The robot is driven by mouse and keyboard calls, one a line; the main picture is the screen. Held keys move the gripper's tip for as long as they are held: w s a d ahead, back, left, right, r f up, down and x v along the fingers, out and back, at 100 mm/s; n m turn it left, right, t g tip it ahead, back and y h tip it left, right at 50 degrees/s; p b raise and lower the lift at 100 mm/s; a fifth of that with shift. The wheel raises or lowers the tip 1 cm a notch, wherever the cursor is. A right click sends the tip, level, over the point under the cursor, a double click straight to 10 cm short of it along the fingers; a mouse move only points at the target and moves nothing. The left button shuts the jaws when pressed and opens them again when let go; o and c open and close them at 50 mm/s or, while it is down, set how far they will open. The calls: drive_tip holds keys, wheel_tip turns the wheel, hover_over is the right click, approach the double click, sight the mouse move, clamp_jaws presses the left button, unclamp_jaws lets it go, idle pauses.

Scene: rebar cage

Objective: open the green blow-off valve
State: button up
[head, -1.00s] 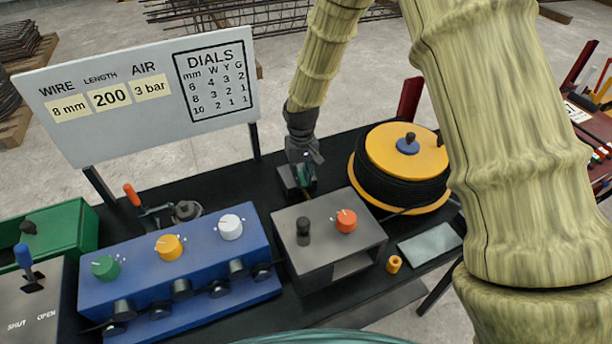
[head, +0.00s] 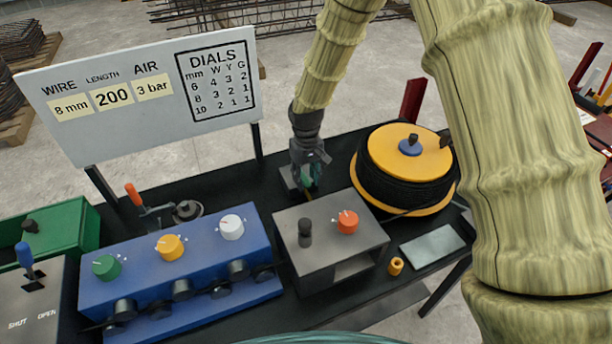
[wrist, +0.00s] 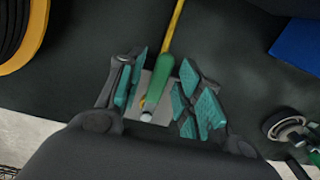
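The green blow-off valve shows in the wrist view as a green lever (wrist: 157,82) on a small grey block (wrist: 150,101), with a yellow hose or rod (wrist: 174,25) leading away from it. My gripper (wrist: 160,92) is open, with its teal finger pads on either side of the green lever and a gap visible on both sides. In the head view my gripper (head: 308,182) is over the valve's block at the back of the black table, behind the grey box, and hides most of the valve.
A black coil with a yellow top (head: 405,155) stands close right of my gripper. A grey box (head: 328,245) with a black knob and an orange dial is in front. A blue dial unit (head: 180,262) and a clamp (head: 150,212) are to the left. A sign board (head: 145,95) stands behind.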

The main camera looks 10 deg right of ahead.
sight(306, 181)
drive_tip(key=shift+r, duration=0.15)
wheel_tip(306, 181, up, 12)
idle(0.7)
idle(0.4)
